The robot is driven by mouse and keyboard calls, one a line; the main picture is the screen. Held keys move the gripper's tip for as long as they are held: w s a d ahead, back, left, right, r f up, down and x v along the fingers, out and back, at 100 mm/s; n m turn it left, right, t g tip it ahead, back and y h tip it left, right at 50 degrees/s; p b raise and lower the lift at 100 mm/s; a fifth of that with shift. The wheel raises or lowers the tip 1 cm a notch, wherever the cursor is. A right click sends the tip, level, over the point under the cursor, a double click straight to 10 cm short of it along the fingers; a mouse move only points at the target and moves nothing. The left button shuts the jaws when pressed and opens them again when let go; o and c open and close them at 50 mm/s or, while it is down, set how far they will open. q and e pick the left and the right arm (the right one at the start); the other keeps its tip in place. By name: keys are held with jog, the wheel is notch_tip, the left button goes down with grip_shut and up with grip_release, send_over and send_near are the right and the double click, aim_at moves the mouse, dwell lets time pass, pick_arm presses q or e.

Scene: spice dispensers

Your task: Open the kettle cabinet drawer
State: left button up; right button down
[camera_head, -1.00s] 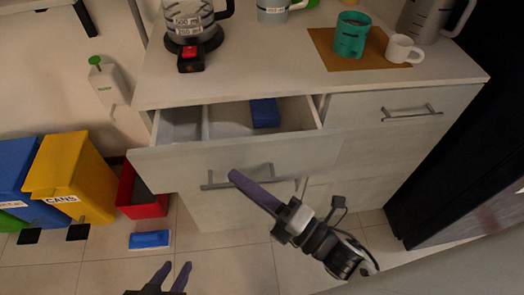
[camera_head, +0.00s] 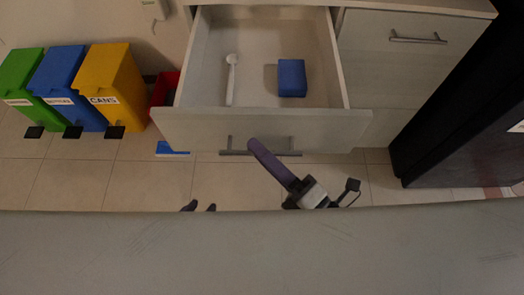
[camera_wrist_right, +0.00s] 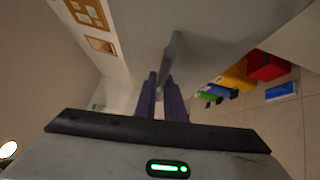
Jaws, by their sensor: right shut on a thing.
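The drawer (camera_head: 215,130) of the pale kettle cabinet is pulled out, and its inside shows in the head view. A white spoon-like utensil (camera_head: 231,80) and a blue block (camera_head: 291,77) lie in it. My right gripper (camera_head: 257,150) is at the drawer's bar handle (camera_head: 232,152), shut on it. In the right wrist view the handle (camera_wrist_right: 172,55) runs between the two purple fingers (camera_wrist_right: 161,92). My left gripper (camera_head: 199,207) shows only as two dark fingertips, apart and empty, below the drawer; the rest is hidden. The kettle is out of view now.
Green (camera_head: 27,85), blue (camera_head: 72,85) and yellow (camera_head: 112,82) bins stand at the left, with a red bin (camera_head: 164,90) beside the cabinet. A closed drawer with a handle (camera_head: 418,38) is at right, near a black appliance (camera_head: 460,115). A grey surface (camera_head: 260,250) fills the bottom.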

jog(key=shift+s, duration=0.35)
jog(key=c, duration=1.8)
grip_release()
jog(key=shift+c, duration=0.2)
jog(key=v, duration=1)
jog(key=shift+b, duration=0.35)
jog(key=shift+s+d, duration=0.15)
